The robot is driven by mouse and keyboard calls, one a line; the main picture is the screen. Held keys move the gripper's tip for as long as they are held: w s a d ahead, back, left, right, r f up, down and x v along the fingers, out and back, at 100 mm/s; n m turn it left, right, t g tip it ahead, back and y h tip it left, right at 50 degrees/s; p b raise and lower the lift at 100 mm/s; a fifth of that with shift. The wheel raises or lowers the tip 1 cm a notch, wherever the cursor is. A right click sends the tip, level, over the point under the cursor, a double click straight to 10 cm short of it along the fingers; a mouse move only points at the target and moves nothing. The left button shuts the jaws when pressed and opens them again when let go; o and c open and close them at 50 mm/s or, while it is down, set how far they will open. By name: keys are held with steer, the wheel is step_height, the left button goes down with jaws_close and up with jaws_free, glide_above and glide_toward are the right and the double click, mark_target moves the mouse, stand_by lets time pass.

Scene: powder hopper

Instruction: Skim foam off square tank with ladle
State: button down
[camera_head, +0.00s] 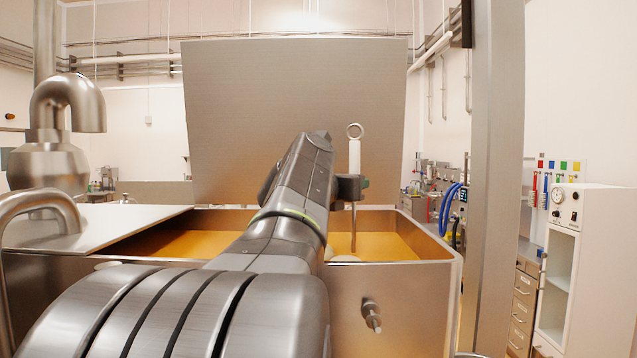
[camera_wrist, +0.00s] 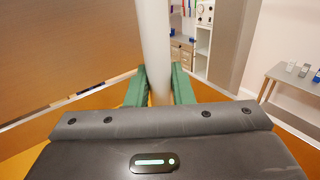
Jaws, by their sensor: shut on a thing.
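The square tank (camera_head: 393,272) is open, with amber liquid (camera_head: 372,245) inside. The ladle (camera_head: 354,157) stands upright over the tank's right part, with a white handle, a ring at its top and a thin metal shaft reaching down. My gripper (camera_head: 350,187) is shut on the handle, and the white handle (camera_wrist: 155,45) passes between its green fingers (camera_wrist: 160,84) in the wrist view. A pale shape (camera_head: 344,258) shows at the near rim, partly behind my arm; I cannot tell whether it is foam or the ladle's bowl. My arm hides the tank's middle.
A raised metal lid (camera_head: 290,120) stands behind the tank. A flat metal cover (camera_head: 100,226) lies over its left part. A steel post (camera_head: 496,170) rises close on the right, and a valve (camera_head: 371,315) sticks out of the tank's front. A white cabinet (camera_head: 590,260) stands far right.

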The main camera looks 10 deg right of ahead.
steer(key=w+a, duration=0.6)
steer(key=a, duration=0.2)
steer(key=s+a+b, duration=0.3)
steer(key=s+a, duration=0.3)
steer(key=a, duration=0.7)
step_height(320, 180, up, 12)
steer(key=p, duration=0.3)
steer(key=shift+s+r, duration=0.15)
steer(key=shift+r, duration=0.1)
steer(key=shift+a, duration=0.1)
stand_by(0.4)
